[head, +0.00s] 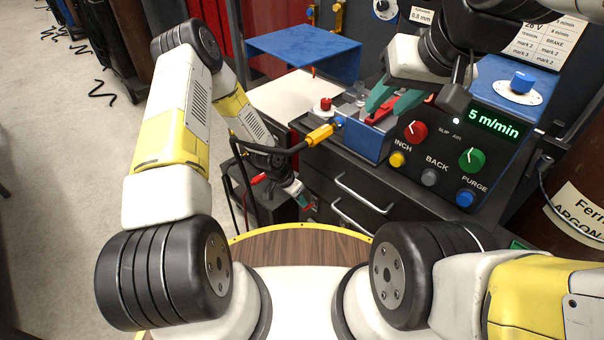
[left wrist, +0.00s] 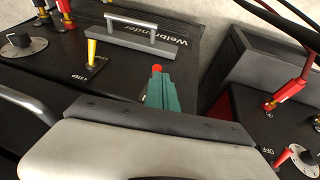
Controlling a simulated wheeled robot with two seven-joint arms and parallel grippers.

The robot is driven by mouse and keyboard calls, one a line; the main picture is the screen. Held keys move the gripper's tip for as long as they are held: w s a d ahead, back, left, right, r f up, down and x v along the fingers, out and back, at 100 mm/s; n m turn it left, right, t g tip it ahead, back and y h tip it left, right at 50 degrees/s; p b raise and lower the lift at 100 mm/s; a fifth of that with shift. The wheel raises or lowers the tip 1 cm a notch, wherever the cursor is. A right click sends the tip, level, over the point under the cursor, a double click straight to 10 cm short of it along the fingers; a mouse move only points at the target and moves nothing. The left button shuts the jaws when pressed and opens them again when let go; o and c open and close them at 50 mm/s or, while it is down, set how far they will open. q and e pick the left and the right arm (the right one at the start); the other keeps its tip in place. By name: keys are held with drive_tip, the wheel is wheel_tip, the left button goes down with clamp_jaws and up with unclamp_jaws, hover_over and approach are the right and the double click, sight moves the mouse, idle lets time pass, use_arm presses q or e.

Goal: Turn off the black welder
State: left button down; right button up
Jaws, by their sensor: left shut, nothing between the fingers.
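My left gripper (head: 304,200) reaches down beside a low black box (head: 240,192) left of the drawer cabinet. In the left wrist view its teal fingers (left wrist: 160,92) are shut and empty. A small round red tip (left wrist: 157,68) shows just at the fingertips; I cannot tell if they touch. Beyond is a black machine (left wrist: 130,72) with a grey handle (left wrist: 140,32), lettering and a yellow toggle (left wrist: 91,52). A second black box (left wrist: 245,125) with red plugs and a label reading OFF is at the right.
The drawer cabinet (head: 345,190) carries a blue unit (head: 360,140) and a black control panel (head: 450,150) with a green 5 m/min display. A yellow cable plug (head: 320,135) sticks out at the left. Open floor (head: 60,210) lies left.

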use_arm(q)
drive_tip(key=f+t+h, duration=0.1)
drive_tip(key=s+f+t+h, duration=0.1)
drive_tip(key=a+f+t+h, duration=0.1)
drive_tip(key=shift+s+a+f+m+t+h, duration=0.1)
drive_tip(key=shift+s+f+m+t+h, duration=0.1)
drive_tip(key=shift+m+t+h, duration=0.15)
drive_tip(key=shift+w+r, duration=0.1)
drive_tip(key=shift+r, duration=0.75)
